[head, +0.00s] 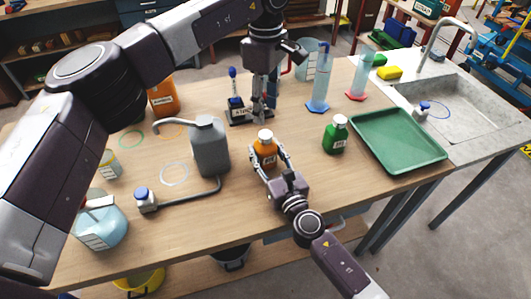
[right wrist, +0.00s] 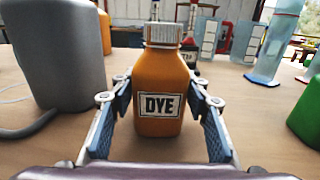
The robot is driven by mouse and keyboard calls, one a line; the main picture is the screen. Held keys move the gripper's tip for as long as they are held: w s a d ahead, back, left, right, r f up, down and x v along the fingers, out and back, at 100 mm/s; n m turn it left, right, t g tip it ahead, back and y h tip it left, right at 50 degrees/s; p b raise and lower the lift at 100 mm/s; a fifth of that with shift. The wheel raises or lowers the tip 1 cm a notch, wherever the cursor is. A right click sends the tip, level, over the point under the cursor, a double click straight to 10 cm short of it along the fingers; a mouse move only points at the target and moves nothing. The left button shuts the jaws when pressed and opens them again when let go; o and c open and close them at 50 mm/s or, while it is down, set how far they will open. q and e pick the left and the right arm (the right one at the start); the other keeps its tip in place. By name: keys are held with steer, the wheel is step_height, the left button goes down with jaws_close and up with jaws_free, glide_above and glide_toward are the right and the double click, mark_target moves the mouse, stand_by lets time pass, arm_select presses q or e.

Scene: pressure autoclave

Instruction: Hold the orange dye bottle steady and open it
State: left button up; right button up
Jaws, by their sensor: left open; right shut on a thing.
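The orange dye bottle (head: 265,152) stands upright on the wooden table, with a white cap (head: 265,136) on its top. In the right wrist view the bottle (right wrist: 160,85) faces me with its "DYE" label. My right gripper (head: 268,160) is shut on the bottle's body, one finger on each side; its fingers also flank the bottle in the right wrist view (right wrist: 160,112). My left gripper (head: 264,108) points down above and behind the bottle, apart from the cap. It is open and empty, though its finger gap is hard to see.
A grey jug (head: 210,147) stands close left of the bottle and a green bottle (head: 335,134) to the right. Blue-based (head: 318,85) and red-based (head: 360,80) cylinders stand behind. A green tray (head: 400,140) lies at the right, beside the sink (head: 455,100). The front of the table is mostly clear.

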mark_target(266, 134)
jaws_close()
arm_select(q)
steer(key=m, duration=0.6)
steer(key=shift+m, duration=0.4)
steer(key=m, duration=0.6)
steer(key=shift+m, duration=0.3)
steer(key=shift+f, duration=4)
steer(key=shift+c, duration=0.3)
